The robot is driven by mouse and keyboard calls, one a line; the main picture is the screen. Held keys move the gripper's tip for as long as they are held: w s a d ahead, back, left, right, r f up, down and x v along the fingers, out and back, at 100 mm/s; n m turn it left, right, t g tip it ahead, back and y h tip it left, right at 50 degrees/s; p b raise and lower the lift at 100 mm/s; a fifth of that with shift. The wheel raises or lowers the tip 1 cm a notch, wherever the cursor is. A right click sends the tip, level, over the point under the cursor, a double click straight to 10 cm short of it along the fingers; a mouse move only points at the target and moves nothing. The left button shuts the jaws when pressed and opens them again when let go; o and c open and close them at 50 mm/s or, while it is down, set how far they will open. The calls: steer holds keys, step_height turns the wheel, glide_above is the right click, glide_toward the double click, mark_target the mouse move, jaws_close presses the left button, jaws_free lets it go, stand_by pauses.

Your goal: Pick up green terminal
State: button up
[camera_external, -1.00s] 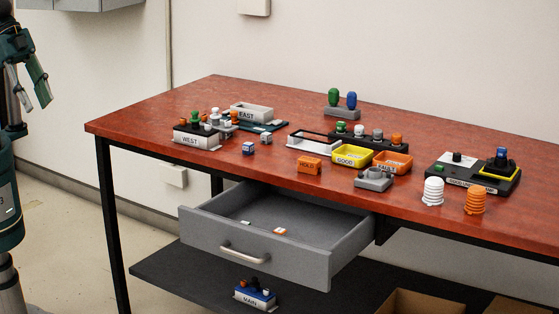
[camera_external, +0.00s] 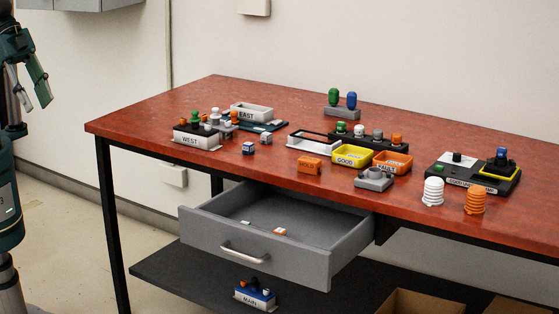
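Several green pieces are in view, and I cannot tell which one is the green terminal. A tall green piece (camera_external: 333,97) stands beside a blue one on a grey holder at the back of the table. A green-topped piece (camera_external: 195,116) stands at the WEST box (camera_external: 197,139). Another green-topped piece (camera_external: 341,127) is in the dark rack, and a low green piece (camera_external: 439,169) is on the black unit at right. My gripper (camera_external: 37,108) hangs at the far left, off the table, its fingers apart and empty.
A grey drawer (camera_external: 222,244) stands open below the front edge, with small pieces inside. The yellow GOOD tray (camera_external: 351,157), orange FAULT tray (camera_external: 393,163) and orange HOLD block (camera_external: 307,167) sit mid-table. White (camera_external: 433,191) and orange (camera_external: 475,200) ribbed pieces stand near the front right. The table's left end is clear.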

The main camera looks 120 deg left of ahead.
steer(key=shift+w, duration=0.1)
steer(key=w+a+n+g, duration=0.1)
steer(key=w+a+n, duration=0.25)
steer(key=w, duration=0.55)
steer(key=w+a+n+g+b, duration=0.1)
steer(key=w+a+n+g, duration=0.3)
steer(key=w, duration=0.6)
steer(key=w+a+n+t, duration=0.1)
steer(key=w+a+n, duration=0.3)
steer(key=w, duration=0.5)
steer(key=w+a+f+n+g, duration=0.1)
steer(key=w+a+f+n, duration=0.1)
steer(key=w+a+f, duration=0.4)
steer(key=w+a+f+n+g+h, duration=0.1)
steer(key=w+a+f+n, duration=0.2)
steer(key=f, duration=0.9)
steer(key=w+a+f+n+b, duration=0.1)
steer(key=w+a+f+n, duration=0.1)
steer(key=w+a+f, duration=0.7)
steer(key=shift+w+a+f+n+g+h, duration=0.1)
steer(key=shift+a+n+g+h, duration=0.1)
steer(key=shift+a, duration=0.8)
steer(key=shift+a+f+n+g+h, duration=0.1)
steer(key=shift+a+g, duration=0.1)
steer(key=shift+a, duration=0.75)
steer(key=shift+a+f, duration=0.2)
steer(key=shift+f, duration=0.1)
steer(key=shift+d+f+b, duration=0.25)
steer(key=shift+f+b, duration=0.1)
steer(key=shift+f, duration=0.95)
